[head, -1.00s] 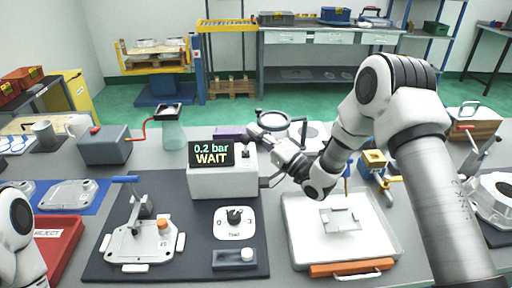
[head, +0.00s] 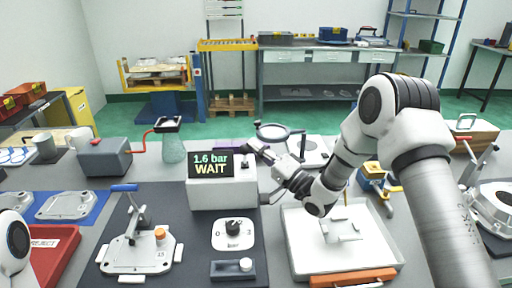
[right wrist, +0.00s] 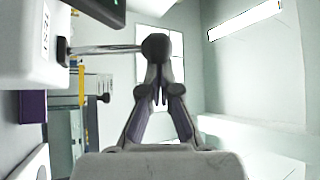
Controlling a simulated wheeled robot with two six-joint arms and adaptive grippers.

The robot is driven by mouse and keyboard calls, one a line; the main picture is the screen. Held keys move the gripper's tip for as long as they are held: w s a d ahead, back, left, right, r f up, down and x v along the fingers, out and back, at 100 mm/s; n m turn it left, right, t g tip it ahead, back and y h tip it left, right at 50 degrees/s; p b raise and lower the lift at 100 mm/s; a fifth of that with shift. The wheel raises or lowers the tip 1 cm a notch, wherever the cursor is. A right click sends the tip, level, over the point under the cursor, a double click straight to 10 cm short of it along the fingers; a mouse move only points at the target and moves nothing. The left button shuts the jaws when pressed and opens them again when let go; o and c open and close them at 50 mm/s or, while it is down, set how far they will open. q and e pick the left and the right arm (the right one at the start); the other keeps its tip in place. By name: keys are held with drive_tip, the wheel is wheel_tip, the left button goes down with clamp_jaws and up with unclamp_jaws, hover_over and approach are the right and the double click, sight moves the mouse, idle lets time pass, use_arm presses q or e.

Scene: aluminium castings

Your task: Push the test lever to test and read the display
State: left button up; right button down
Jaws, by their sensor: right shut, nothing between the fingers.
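The white tester (head: 222,196) stands on the dark mat. Its display (head: 211,164) reads "1.6 bar WAIT". A small dark lever (head: 245,160) shows at the tester's upper right. In the right wrist view a metal rod ending in a dark round knob (right wrist: 156,46) sticks out from the white housing (right wrist: 28,65). My right gripper (head: 256,148) is beside the tester's top right, close to the lever. It is shut and empty, and its fingertips (right wrist: 160,88) overlap the knob in the right wrist view; I cannot tell whether they touch. My left gripper is out of view.
A fixture with a casting (head: 135,254), a selector dial (head: 233,234) and a grey block with a white button (head: 239,270) are on the mat. A white tray (head: 298,240) lies right, below my right arm. A red reject bin (head: 62,248) is left.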

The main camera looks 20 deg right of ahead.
drive_tip(key=v, duration=0.7)
drive_tip(key=shift+s, duration=0.15)
drive_tip(key=shift+d+f, duration=0.1)
drive_tip(key=shift+f, duration=0.1)
